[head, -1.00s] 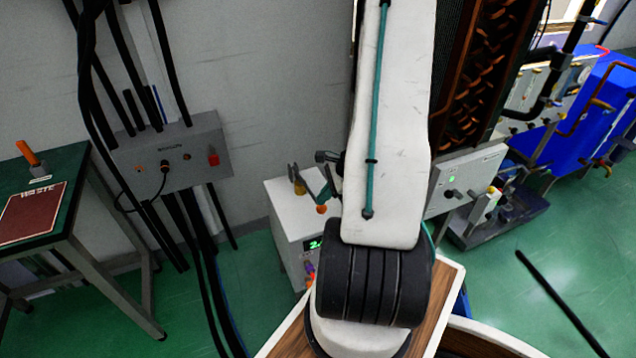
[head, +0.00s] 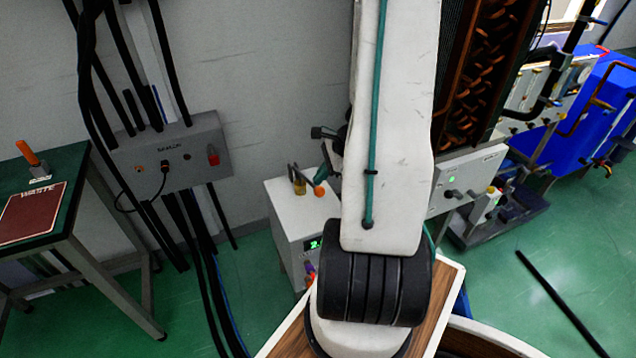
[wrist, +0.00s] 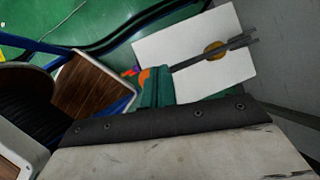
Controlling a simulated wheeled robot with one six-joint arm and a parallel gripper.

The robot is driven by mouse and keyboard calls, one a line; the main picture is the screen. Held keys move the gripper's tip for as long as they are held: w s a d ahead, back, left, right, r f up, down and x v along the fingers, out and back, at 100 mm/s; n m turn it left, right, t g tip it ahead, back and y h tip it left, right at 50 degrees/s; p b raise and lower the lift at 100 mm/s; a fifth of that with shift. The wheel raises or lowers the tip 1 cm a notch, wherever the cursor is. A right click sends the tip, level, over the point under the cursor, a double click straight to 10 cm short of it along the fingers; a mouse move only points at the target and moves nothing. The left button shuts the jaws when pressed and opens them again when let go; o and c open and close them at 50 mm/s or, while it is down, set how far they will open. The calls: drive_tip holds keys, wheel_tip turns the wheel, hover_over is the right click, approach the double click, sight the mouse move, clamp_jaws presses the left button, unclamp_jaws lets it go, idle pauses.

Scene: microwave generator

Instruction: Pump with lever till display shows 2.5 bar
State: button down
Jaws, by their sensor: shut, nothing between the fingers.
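The pump is a white box (head: 283,208) on the floor by the wall; its top also shows in the wrist view (wrist: 183,45). A grey lever (head: 308,180) with an orange knob (head: 319,190) runs over its top beside a yellow cylinder (head: 299,187). The green display (head: 314,243) on its front starts with "2"; my arm hides or blurs the rest. My teal gripper (head: 327,176) is shut and empty right by the knob. In the wrist view my gripper (wrist: 152,82) partly covers the knob (wrist: 144,78); I cannot tell whether they touch.
A green-topped table (head: 62,182) with a red book (head: 30,214) stands at the left. A grey wall box (head: 170,158) with hanging cables is behind. A tall copper-coil unit (head: 485,75) and blue machinery (head: 600,118) stand at the right. A black rod (head: 560,302) lies on the green floor.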

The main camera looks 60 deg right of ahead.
drive_tip(key=shift+w+d+r, duration=0.15)
drive_tip(key=shift+w+r, duration=0.05)
drive_tip(key=shift+r, duration=0.35)
drive_tip(key=shift+w+d+r, duration=0.1)
drive_tip(key=shift+w+r, duration=0.1)
drive_tip(key=shift+r, duration=0.3)
drive_tip(key=shift+w+d+r, duration=0.2)
drive_tip(key=shift+w+r, duration=0.1)
drive_tip(key=shift+r, duration=0.45)
drive_tip(key=shift+w+d+r, duration=0.15)
drive_tip(key=shift+w+r, duration=0.1)
drive_tip(key=shift+r, duration=0.55)
drive_tip(key=shift+w+d+r, duration=0.2)
drive_tip(key=shift+w+r, duration=0.1)
drive_tip(key=shift+r, duration=0.45)
drive_tip(key=s+a+r+n+g+h, duration=0.1)
drive_tip(key=s+a+r+n, duration=0.3)
drive_tip(key=a+r+n, duration=0.3)
drive_tip(key=s+a+r+n+g+h, duration=0.1)
drive_tip(key=s+a+r+n, duration=0.3)
drive_tip(key=a+r+n, duration=0.3)
drive_tip(key=s+a+r+n+g+h, duration=0.1)
drive_tip(key=s+a+r+n, duration=0.3)
drive_tip(key=a+r+n, duration=0.3)
drive_tip(key=a+n, duration=0.5)
drive_tip(key=a, duration=0.5)
drive_tip(key=shift+g+h, duration=0.3)
